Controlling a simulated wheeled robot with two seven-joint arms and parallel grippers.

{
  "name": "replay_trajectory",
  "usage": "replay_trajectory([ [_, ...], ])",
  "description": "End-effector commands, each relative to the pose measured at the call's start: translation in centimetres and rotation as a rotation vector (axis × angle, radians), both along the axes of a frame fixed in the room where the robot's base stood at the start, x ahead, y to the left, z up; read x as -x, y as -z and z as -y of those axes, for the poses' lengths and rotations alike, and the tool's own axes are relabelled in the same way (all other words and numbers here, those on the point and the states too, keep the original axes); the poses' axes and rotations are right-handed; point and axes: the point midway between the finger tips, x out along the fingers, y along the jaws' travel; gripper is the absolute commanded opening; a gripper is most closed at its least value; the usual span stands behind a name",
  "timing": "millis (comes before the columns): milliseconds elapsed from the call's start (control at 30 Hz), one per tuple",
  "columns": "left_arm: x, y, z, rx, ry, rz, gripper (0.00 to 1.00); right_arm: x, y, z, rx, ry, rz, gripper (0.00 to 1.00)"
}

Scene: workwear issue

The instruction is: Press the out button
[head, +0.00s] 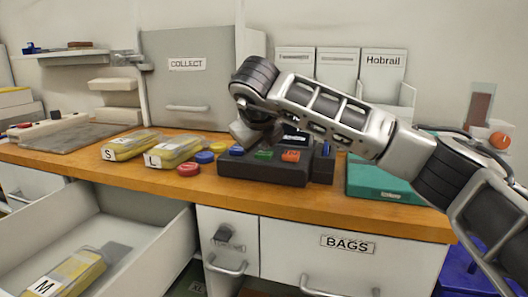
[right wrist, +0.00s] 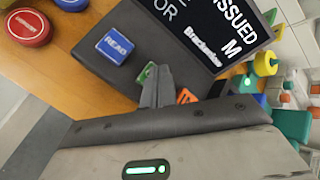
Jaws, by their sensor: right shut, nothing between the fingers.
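A dark button box (head: 262,174) stands on the wooden counter, with a blue button (head: 237,150), a green button (head: 264,155) and an orange button (head: 291,156) on top. In the right wrist view the blue button (right wrist: 115,46) reads READ; the green button (right wrist: 147,72) and the orange button (right wrist: 186,96) are partly hidden by my fingers. I cannot read which one is marked out. My right gripper (head: 243,136) is shut and empty, over the box; its fingertips (right wrist: 155,82) appear close to the green button. Contact cannot be told. My left gripper is not in view.
A black screen (right wrist: 215,30) on the box shows "ISSUED" and "M". Red (head: 188,169), blue (head: 204,157) and yellow discs and yellow packs (head: 173,152) lie left of the box. A teal case (head: 385,185) is to its right. An open drawer (head: 130,226) juts out at front left.

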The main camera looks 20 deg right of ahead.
Motion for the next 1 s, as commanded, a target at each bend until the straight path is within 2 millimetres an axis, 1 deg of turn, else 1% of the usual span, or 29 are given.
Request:
replay_trajectory([
  [100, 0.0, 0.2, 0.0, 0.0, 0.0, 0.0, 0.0, 0.0, 0.3, 0.0, 0.001, 0.0, -0.002, 0.0],
  [400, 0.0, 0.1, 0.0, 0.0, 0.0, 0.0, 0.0, 0.0, 0.2, 0.0, 0.0, 0.0, -0.003, 0.0],
  [800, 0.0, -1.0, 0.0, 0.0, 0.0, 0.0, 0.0, 0.0, -1.6, 0.0, 0.0, 0.0, -0.002, 0.0],
  [1000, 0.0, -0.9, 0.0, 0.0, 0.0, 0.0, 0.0, 0.0, -1.6, 0.0, 0.0, 0.0, -0.002, 0.0],
])
